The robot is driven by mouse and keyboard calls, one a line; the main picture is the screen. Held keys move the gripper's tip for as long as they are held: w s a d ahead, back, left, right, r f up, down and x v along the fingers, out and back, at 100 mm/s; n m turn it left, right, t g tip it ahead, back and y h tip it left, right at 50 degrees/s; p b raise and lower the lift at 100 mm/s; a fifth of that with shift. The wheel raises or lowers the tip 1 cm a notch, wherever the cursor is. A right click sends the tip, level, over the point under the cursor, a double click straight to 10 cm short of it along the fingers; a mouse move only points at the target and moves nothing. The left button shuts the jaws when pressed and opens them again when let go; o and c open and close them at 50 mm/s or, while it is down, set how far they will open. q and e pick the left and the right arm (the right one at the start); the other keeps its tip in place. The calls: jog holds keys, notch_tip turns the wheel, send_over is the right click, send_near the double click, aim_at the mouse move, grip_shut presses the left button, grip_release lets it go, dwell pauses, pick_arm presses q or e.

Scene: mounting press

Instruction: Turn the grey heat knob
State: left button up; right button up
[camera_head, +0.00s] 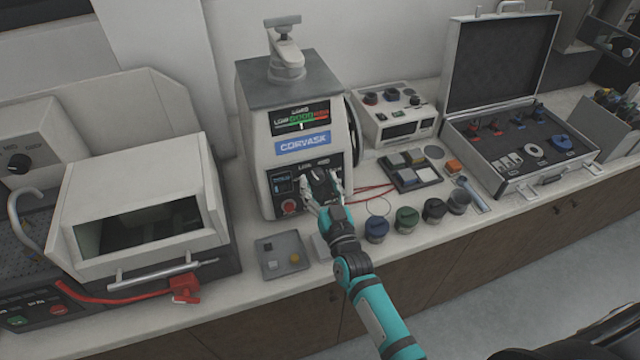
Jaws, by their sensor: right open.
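The mounting press (262,130) stands at the middle of the bench, with a lit display and a blue label on its front. A dark grey knob (319,174) sits on its lower control panel; I take it as the heat knob, though its lettering is too small to read. My right gripper (321,184) is open in front of the panel, one finger on each side of the knob. I cannot tell whether the fingers touch it. The gripper hides part of the lower panel. A red button (289,207) is left of the gripper. My left gripper is not in view.
A grey tray (262,244) with small pieces lies in front of the press. Several round jars, including a blue one (376,230), stand right of my arm. A hooded machine (150,170) stands left, an open case (520,185) right. Red wires (372,190) lie behind the jars.

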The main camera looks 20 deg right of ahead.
jog(key=s+f, duration=0.1)
jog(key=s, duration=1.1)
jog(key=shift+f, duration=0.35)
jog(key=shift+w, duration=0.1)
